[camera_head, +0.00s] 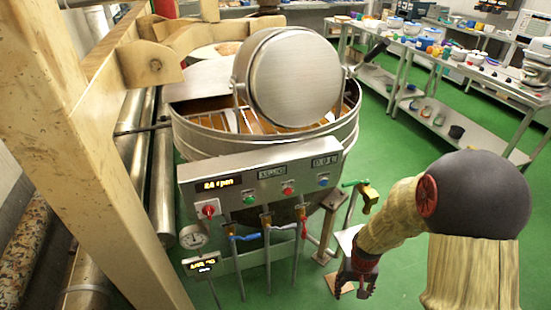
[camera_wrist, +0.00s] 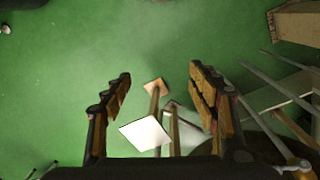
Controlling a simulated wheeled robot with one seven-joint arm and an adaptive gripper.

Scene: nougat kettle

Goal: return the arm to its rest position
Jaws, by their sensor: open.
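My gripper (camera_head: 357,284) hangs at the end of my arm at the lower right of the head view, pointing down. It is in front of and to the right of the kettle's control panel, apart from it. In the wrist view my gripper (camera_wrist: 160,100) has its two fingers wide apart with nothing between them. Below it I see the green floor and a post with a pale square plate (camera_wrist: 145,133). My arm bends at a dark rounded joint at the right of the head view.
The steel kettle (camera_head: 180,130) with its raised round lid (camera_head: 290,78) stands at the centre. Its control panel (camera_head: 262,180) faces me, with valves and pipes below. A wooden-coloured frame (camera_head: 95,150) is at the left. Laden tables (camera_head: 440,62) stand at the back right. Green floor (camera_head: 400,140) lies between.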

